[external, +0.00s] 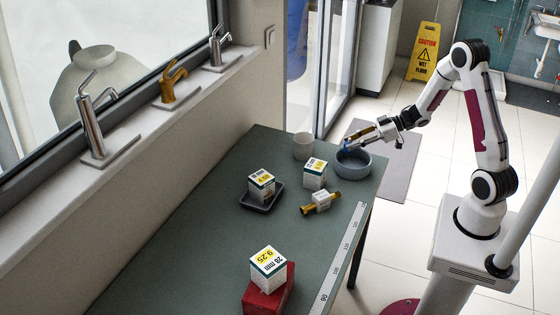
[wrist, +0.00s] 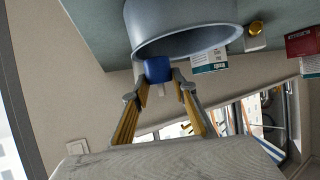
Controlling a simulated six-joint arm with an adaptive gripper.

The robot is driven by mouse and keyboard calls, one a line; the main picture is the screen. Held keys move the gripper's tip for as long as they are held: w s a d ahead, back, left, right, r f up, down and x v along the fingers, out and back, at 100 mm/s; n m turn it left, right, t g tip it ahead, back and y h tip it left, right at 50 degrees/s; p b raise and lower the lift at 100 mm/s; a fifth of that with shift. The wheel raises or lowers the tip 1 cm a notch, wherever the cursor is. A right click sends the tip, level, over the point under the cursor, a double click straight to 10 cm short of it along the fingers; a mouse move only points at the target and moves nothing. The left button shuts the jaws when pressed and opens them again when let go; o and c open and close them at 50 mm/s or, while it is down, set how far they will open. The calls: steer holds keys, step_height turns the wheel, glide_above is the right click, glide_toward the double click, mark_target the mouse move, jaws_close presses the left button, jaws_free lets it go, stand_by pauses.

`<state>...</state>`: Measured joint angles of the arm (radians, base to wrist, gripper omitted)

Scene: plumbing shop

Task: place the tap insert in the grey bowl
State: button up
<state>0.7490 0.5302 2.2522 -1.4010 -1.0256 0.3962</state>
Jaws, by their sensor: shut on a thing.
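The tap insert (external: 347,147) is a small piece with a blue body and a pale stem, best seen in the wrist view (wrist: 158,69). My gripper (external: 353,140) is shut on it; in the wrist view its two yellow fingers (wrist: 160,88) close around the pale stem. The grey bowl (external: 353,166) stands at the far right corner of the table. In the external view the insert appears over the bowl's left rim. In the wrist view the blue body overlaps the rim of the bowl (wrist: 180,22); I cannot tell whether they touch.
Left of the bowl are a beige cup (external: 303,146) and a white box (external: 315,173). Nearer are a brass fitting with a white block (external: 321,201) and a box in a dark tray (external: 262,203). A red block (external: 269,292) bears another box. A ruler strip (external: 340,258) lines the right edge.

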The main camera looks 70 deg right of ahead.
steer(key=shift+f, duration=0.25)
steer(key=o, duration=1.1)
steer(key=shift+r, duration=0.15)
steer(key=shift+r, duration=0.6)
steer(key=v, duration=1.2)
steer(key=shift+f, duration=0.1)
steer(key=shift+w+d, duration=0.1)
